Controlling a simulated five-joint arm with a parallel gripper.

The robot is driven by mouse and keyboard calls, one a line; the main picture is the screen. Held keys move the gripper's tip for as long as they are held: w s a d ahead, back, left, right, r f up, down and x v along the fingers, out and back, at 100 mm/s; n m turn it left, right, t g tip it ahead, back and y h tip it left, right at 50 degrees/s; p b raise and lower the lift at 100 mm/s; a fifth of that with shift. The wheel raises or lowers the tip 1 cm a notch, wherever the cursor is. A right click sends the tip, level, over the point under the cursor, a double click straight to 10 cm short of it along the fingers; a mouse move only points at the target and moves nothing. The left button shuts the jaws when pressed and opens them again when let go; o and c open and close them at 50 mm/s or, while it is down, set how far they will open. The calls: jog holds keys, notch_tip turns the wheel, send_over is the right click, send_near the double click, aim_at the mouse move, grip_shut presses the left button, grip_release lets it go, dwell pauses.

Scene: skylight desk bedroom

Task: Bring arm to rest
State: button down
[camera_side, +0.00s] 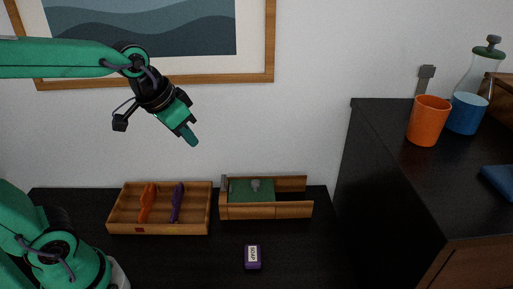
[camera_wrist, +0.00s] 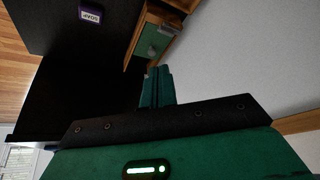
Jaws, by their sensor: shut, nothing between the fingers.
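My gripper (camera_side: 191,138) is in the air above the black desk, in front of the wall and below the framed picture. Its green fingers point down and to the right, and they are shut with nothing between them. In the wrist view the gripper (camera_wrist: 156,73) shows the fingers together at the middle. My upper arm reaches in level from the left edge of the side view. Nothing touches the gripper.
A wooden tray (camera_side: 125,220) with an orange and a purple item stands below. Beside it is a wooden box (camera_side: 285,210) with a green panel. A purple soap box (camera_side: 252,257) lies in front.

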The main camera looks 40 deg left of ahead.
jog(key=s+a+f+n, duration=0.1)
jog(key=s, duration=0.7)
jog(key=shift+s+a+t, duration=0.2)
jog(key=shift+s+t, duration=0.05)
jog(key=shift+t, duration=0.05)
jog(key=shift+f, duration=0.1)
